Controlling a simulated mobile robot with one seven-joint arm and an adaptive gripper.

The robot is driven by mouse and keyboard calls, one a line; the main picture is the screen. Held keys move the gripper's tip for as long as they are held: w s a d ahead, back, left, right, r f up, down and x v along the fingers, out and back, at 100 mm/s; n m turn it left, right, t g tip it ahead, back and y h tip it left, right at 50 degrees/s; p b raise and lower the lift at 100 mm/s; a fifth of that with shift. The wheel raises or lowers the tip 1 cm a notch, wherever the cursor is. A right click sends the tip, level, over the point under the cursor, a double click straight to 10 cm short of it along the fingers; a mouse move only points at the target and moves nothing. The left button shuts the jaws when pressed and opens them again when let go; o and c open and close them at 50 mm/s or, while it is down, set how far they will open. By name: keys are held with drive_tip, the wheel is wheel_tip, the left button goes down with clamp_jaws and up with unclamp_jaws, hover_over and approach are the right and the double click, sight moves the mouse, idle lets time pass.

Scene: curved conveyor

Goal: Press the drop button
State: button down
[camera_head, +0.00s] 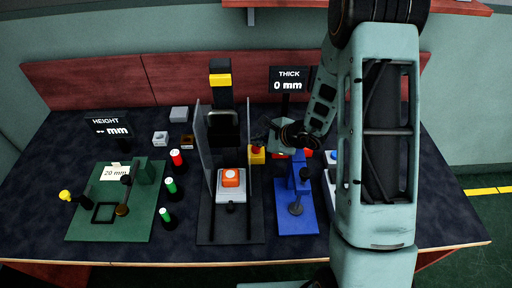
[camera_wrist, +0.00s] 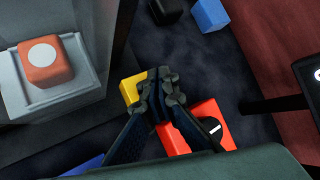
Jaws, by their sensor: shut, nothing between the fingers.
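A yellow box with a red button on top (camera_head: 257,156) stands just right of the drop rig, and I take it to be the drop button. In the wrist view, part of the yellow box (camera_wrist: 129,90) shows beside my fingertips; its red top is hidden behind them. My gripper (camera_head: 263,133) is shut and empty, above and close to the button. In the wrist view my fingertips (camera_wrist: 160,88) are together; I cannot tell if they touch the button. An orange block with a white disc (camera_head: 231,177) sits on the grey pedestal (camera_head: 232,193) of the rig.
Clear upright panels (camera_head: 208,150) flank the rig. A blue gauge stand (camera_head: 296,213) is to the right. A red part with a black knob (camera_wrist: 207,125) lies close beside my fingers. A green height station (camera_head: 95,225) and several coloured cylinders (camera_head: 171,187) stand left.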

drive_tip(key=shift+f+b, duration=0.2)
drive_tip(key=shift+b, duration=0.1)
drive_tip(key=shift+f+b, duration=0.25)
drive_tip(key=shift+b, duration=0.2)
